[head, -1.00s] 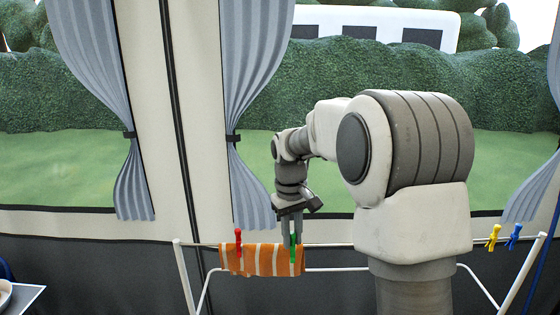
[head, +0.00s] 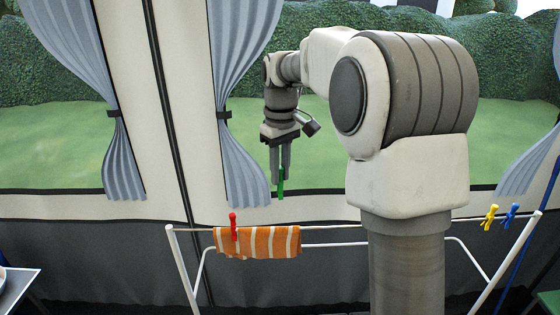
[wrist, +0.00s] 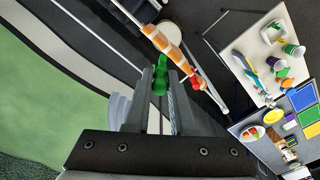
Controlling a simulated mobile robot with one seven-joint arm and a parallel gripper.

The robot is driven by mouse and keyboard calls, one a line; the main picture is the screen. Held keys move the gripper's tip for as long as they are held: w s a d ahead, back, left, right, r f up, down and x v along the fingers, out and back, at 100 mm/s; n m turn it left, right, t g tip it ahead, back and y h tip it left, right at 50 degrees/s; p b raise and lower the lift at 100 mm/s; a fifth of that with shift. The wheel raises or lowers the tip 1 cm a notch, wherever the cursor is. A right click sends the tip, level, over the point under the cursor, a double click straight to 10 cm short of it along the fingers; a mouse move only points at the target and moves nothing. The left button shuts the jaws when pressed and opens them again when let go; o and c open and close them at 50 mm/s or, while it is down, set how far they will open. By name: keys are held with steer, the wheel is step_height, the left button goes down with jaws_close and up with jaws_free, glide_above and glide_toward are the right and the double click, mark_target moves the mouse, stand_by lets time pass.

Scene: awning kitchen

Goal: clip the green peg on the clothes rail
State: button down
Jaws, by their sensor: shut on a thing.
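My gripper (head: 280,180) is shut on the green peg (head: 281,183), which points down between the fingertips. The peg also shows between the fingers in the wrist view (wrist: 160,76). Gripper and peg are in the air above the clothes rail (head: 330,228), apart from it. An orange and white striped cloth (head: 262,243) hangs over the rail below the gripper. A red peg (head: 233,226) sits on the cloth's left part at the rail; no peg is on its right part.
A yellow peg (head: 489,217) and a blue peg (head: 511,215) are on the rail at the far right. The rail between the cloth and my arm looks bare. Grey-blue curtains (head: 243,110) hang behind. The wrist view shows a table (wrist: 262,45) with cups.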

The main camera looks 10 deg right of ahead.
mark_target(280, 188)
step_height(280, 188, down, 5)
steer(key=shift+r+b, duration=0.2)
steer(key=shift+b, duration=0.4)
steer(key=shift+f+b, duration=1.75)
steer(key=shift+f, duration=0.65)
steer(key=shift+f+b, duration=0.75)
steer(key=shift+f, duration=0.6)
steer(key=shift+c, duration=1.2)
jaws_free()
steer(key=shift+r, duration=0.1)
steer(key=shift+r+p, duration=2.95)
steer(key=shift+r, duration=0.6)
